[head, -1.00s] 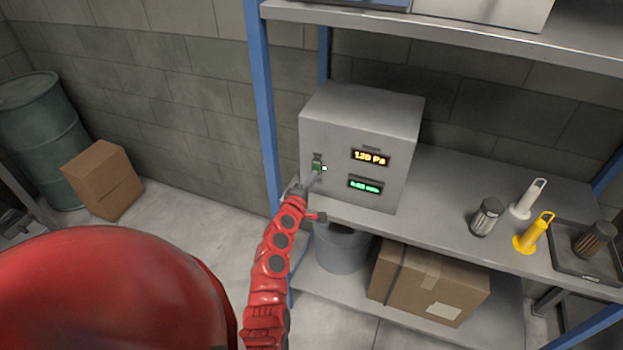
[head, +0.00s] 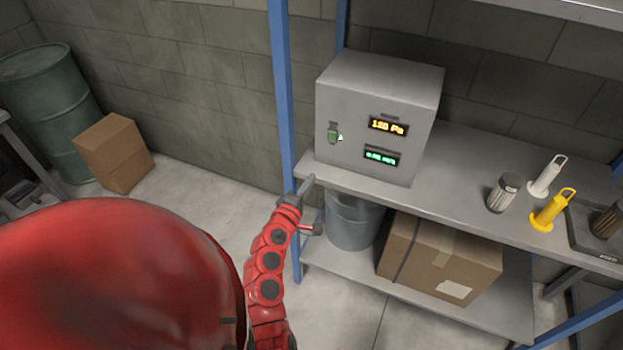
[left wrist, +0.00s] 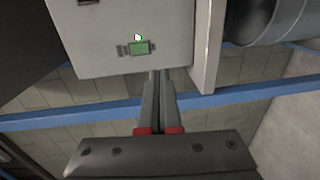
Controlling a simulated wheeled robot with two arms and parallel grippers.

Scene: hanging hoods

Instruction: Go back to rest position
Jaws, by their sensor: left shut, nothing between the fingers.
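My left gripper (head: 307,185) is shut and empty. It is in front of the shelf's front edge, below and left of the grey control box, apart from it. The grey control box (head: 352,105) stands on the shelf, with an amber display (head: 388,126), a green display (head: 381,157) and a green switch (head: 334,133) on its front. In the left wrist view the closed fingers (left wrist: 160,80) point toward the box, and the green switch (left wrist: 139,48) lies beyond their tips. My right gripper is not in view.
The metal shelf (head: 450,190) has a blue post (head: 286,110) close to my left arm. A grey bucket (head: 352,225) and a cardboard box (head: 435,262) stand on the lower shelf.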

